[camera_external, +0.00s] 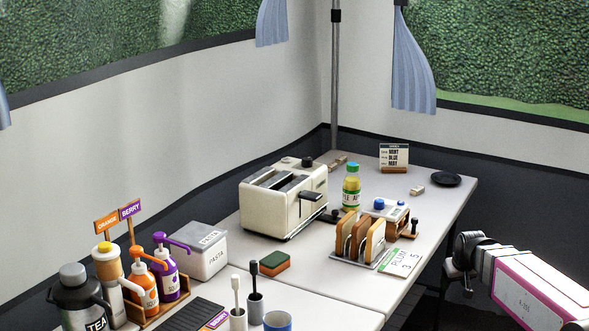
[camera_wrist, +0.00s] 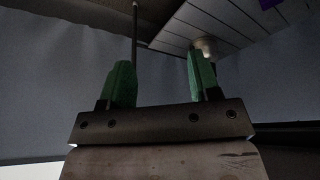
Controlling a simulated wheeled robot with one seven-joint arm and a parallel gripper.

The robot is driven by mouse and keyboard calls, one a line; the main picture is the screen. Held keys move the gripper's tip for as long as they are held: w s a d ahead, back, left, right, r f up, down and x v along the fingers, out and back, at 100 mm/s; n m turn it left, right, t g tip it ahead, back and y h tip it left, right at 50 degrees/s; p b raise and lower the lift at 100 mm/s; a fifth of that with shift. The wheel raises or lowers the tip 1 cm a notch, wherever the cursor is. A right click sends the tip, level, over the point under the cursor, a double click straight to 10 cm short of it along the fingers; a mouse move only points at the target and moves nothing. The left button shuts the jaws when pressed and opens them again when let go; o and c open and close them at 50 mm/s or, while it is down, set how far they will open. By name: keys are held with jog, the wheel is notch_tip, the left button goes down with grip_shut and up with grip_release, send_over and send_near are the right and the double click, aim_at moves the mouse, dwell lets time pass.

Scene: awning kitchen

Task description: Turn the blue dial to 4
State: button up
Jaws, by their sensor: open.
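A small blue dial (camera_external: 379,203) sits on a light-coloured unit behind the toast rack on the table. A second, smaller bluish spot shows on the unit's right part. The dial's markings and setting are too small to read. My arm's end is at the lower right of the external view, beside the table's right edge and well apart from the dial. My gripper (camera_wrist: 162,78) shows in the wrist view with two green fingertips spread apart and nothing between them. The dial is not visible in the wrist view.
A toast rack (camera_external: 359,239) with bread and a card marked PLUM (camera_external: 399,263) stand in front of the unit. A yellow bottle (camera_external: 351,187) and a cream toaster (camera_external: 283,198) are to its left. A black plate (camera_external: 446,179) lies behind.

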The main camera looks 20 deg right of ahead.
jog(key=w+d+r+n+t+h, duration=0.15)
jog(key=w+d+r+t, duration=0.25)
jog(key=w+d+r, duration=1.15)
jog(key=n+g+y, duration=0.2)
jog(key=n+g, duration=0.6)
jog(key=n, duration=1)
send_near(381, 201)
jog(key=shift+m, duration=0.25)
notch_tip(381, 201, down, 10)
jog(key=shift+r, duration=0.15)
jog(key=c, duration=0.9)
